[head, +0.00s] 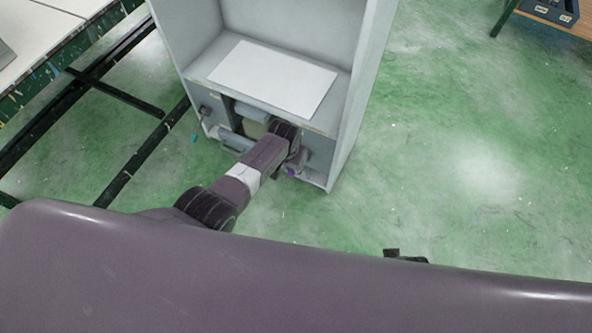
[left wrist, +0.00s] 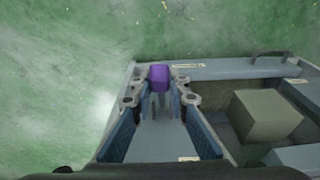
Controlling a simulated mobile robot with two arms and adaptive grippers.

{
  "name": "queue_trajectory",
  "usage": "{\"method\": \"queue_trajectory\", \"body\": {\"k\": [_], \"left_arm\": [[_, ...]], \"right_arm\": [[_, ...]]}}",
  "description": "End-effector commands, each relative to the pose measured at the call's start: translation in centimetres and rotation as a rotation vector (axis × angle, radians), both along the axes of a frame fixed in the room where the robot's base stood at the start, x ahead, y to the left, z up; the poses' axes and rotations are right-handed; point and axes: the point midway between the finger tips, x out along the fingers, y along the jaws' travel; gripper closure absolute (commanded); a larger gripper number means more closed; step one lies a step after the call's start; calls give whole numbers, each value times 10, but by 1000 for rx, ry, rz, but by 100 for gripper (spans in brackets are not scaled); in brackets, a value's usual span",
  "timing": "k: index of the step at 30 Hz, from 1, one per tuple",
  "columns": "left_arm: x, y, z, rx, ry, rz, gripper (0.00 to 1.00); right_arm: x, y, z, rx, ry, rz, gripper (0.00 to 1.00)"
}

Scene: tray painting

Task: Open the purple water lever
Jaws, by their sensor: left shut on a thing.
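The purple water lever (left wrist: 159,76) shows in the left wrist view between the fingertips of my left gripper (left wrist: 160,97). In the head view only a small bit of the purple lever (head: 291,171) shows, at the low front right of the grey cabinet. My left gripper (head: 294,160) is there at the lever, partly hidden by my own arm. The gripper is shut on the lever. My right gripper is not in view.
The grey cabinet (head: 357,90) has a white panel (head: 275,78) on its shelf. In the left wrist view a box-like block (left wrist: 265,116) sits in an open compartment. Green floor right of the cabinet is clear.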

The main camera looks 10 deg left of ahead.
Motion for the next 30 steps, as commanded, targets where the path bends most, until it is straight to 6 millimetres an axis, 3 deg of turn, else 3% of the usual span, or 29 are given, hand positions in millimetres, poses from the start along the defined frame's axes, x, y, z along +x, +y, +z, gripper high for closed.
{"method": "queue_trajectory", "body": {"k": [21, 22, 24, 27, 30], "left_arm": [[3, 5, 6, 15, 51, 0, 100], [3, 5, 6, 15, 51, 0, 83], [3, 5, 6, 15, 50, 0, 75], [3, 5, 6, 15, 51, 0, 67], [3, 5, 5, 16, 50, 0, 67]], "right_arm": [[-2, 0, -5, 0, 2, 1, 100], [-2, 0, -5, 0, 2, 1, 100], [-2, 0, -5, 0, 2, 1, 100], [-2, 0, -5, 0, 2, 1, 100], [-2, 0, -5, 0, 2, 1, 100]]}}
